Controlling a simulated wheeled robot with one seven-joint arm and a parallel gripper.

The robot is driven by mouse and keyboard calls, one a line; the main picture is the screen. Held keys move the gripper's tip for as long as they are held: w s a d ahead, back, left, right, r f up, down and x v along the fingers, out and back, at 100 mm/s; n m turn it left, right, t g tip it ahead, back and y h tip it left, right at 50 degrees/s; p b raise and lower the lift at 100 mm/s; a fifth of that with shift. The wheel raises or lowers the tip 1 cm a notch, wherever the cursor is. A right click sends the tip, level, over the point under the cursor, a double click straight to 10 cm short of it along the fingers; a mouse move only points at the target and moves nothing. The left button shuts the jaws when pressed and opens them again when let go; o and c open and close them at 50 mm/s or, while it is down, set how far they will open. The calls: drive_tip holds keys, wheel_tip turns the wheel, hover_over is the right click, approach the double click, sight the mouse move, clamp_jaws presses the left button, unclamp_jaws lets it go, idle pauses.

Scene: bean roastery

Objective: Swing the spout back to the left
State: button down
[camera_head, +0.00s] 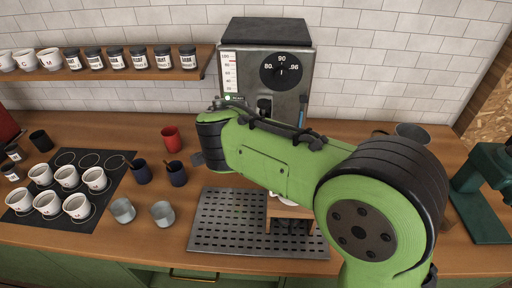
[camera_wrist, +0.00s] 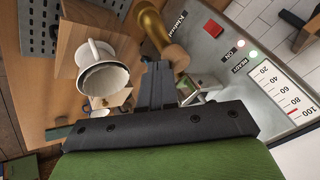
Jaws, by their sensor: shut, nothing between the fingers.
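The spout appears in the wrist view as a brass tube (camera_wrist: 152,27) with a round wooden knob (camera_wrist: 176,58) at its end. My gripper (camera_wrist: 159,68) is shut and empty, its fingertips close beside the knob; I cannot tell whether they touch it. In the head view my green arm hides the spout and the front of the steel machine (camera_head: 312,62). A white cup (camera_wrist: 116,76) is by a wooden stand (camera_wrist: 80,35), close to the left of my fingers in the wrist view. The stand also shows in the head view (camera_head: 290,212).
A perforated drip tray (camera_head: 215,240) lies under the stand. Steel cups (camera_head: 162,214), dark cups (camera_head: 177,174) and a red cup (camera_head: 171,139) stand to its left. White cups (camera_head: 76,206) stand on a dark mat. A green device (camera_head: 490,180) is at right.

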drive_tip(key=shift+w+a+r+m+h+p, duration=0.1)
drive_tip(key=shift+w+a+m+p, duration=0.1)
drive_tip(key=shift+a, duration=0.2)
drive_tip(key=shift+w+a+m+h+p, duration=0.1)
drive_tip(key=shift+w+a+m+p, duration=0.05)
drive_tip(key=shift+a+p, duration=0.15)
drive_tip(key=shift+w+a+r+m+h+p, duration=0.1)
drive_tip(key=shift+w+a+m+p, duration=0.1)
drive_tip(key=shift+a, duration=0.35)
